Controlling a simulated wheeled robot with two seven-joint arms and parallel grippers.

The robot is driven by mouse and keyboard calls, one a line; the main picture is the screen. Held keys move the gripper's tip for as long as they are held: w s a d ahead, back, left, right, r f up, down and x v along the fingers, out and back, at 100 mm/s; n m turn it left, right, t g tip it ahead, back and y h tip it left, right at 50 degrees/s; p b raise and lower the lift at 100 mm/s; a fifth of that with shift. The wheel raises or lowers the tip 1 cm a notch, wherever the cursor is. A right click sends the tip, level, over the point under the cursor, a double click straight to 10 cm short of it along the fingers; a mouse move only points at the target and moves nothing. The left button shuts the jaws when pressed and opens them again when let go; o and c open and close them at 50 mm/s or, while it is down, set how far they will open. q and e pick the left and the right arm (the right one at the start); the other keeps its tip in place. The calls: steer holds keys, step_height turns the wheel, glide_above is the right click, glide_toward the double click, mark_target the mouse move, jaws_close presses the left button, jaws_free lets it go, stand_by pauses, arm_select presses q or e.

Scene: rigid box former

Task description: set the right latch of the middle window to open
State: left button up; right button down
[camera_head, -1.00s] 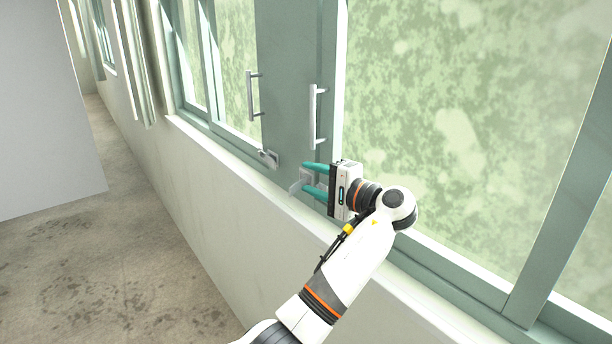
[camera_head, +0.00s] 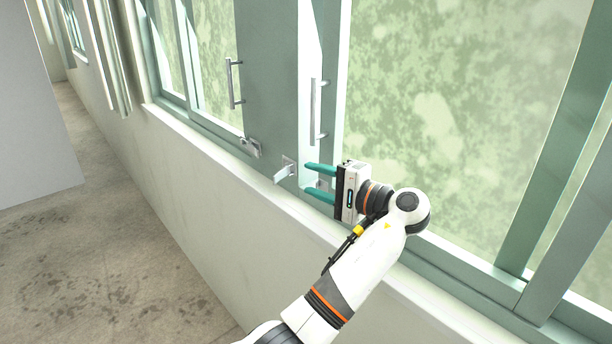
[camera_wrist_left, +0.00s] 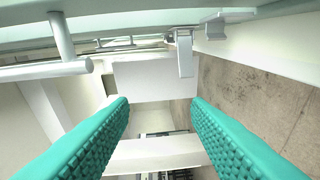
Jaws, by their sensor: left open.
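Two latches show at the bottom of the grey-green panel (camera_head: 270,70). The right one (camera_head: 286,170) has a pale lever sticking out from its plate, down and to the left. The left one (camera_head: 250,147) sits further along the sill. My left gripper (camera_head: 319,182) is open, with teal fingers pointing left, just right of the right latch and apart from its lever. A small metal piece shows between or behind the fingers. In the left wrist view the fingers (camera_wrist_left: 160,125) are spread with nothing held. A hanging metal lever (camera_wrist_left: 184,55) is ahead of them; I cannot tell which latch it is.
Upright bar handles stand left (camera_head: 234,83) and right (camera_head: 318,110) of the panel. The window sill (camera_head: 280,195) runs below the latches. A grey partition (camera_head: 35,115) stands at the left, with open floor (camera_head: 130,260) between.

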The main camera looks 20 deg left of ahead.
arm_select(q)
steer(key=shift+s+d+r, duration=0.2)
steer(key=shift+d, duration=0.3)
steer(key=shift+s+d+r, duration=0.15)
steer(key=shift+d, duration=0.35)
steer(key=shift+p, duration=0.35)
